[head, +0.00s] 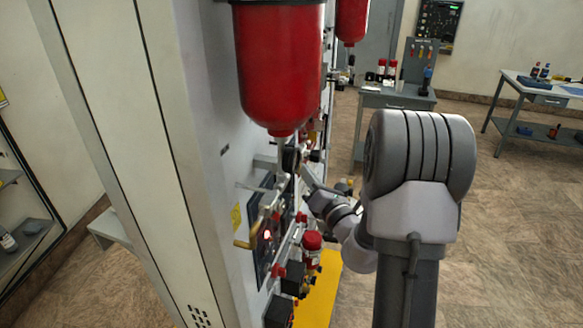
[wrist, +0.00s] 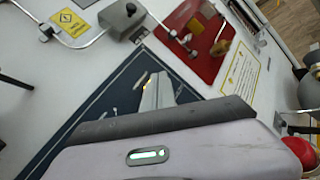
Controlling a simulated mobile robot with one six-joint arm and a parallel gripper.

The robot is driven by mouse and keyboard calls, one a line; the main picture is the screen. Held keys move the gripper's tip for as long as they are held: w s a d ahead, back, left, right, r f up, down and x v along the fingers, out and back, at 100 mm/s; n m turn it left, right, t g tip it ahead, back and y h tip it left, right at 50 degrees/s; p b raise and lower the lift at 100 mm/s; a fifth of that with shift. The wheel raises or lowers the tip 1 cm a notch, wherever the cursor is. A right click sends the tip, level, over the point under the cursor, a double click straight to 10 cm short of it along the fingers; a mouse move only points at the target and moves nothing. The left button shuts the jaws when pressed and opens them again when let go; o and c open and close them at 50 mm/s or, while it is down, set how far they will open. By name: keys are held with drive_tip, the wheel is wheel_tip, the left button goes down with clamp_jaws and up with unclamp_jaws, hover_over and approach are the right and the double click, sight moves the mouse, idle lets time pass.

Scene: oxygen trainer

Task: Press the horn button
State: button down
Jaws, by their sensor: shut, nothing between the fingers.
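My gripper (wrist: 157,92) is shut and empty in the wrist view, its fingertips in front of a dark blue panel (wrist: 100,105) on the white wall of the trainer. A small yellow spot and thin pale marks show beside the fingertips on that panel. I cannot make out the horn button for certain; my fingers and wrist cover part of the panel. In the head view my arm reaches left to the trainer (head: 203,120), and the gripper is small and partly lost among the fittings. I cannot tell whether the fingertips touch the panel.
A large red cylinder (head: 281,65) hangs above the fittings. A lit red lamp (head: 267,235) and a red-capped fitting (head: 312,241) sit on the trainer's side. Pipes, a red plate (wrist: 192,40) and a yellow warning sign (wrist: 70,22) surround the dark panel.

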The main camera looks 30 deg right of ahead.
idle(0.8)
drive_tip(key=shift+w+a, duration=0.3)
drive_tip(key=shift+w, duration=0.05)
drive_tip(key=shift+w+a+p, duration=0.25)
drive_tip(key=shift+p, duration=0.1)
idle(0.5)
drive_tip(key=shift+s+d, duration=0.5)
drive_tip(key=shift+s, duration=0.1)
drive_tip(key=s+d, duration=0.1)
drive_tip(key=s, duration=0.1)
drive_tip(key=s+d, duration=0.1)
drive_tip(key=d, duration=0.1)
drive_tip(key=shift+s+d+b, duration=0.2)
drive_tip(key=shift+s+b, duration=0.15)
drive_tip(key=shift+b, duration=0.05)
drive_tip(key=shift+f, duration=0.1)
idle(0.7)
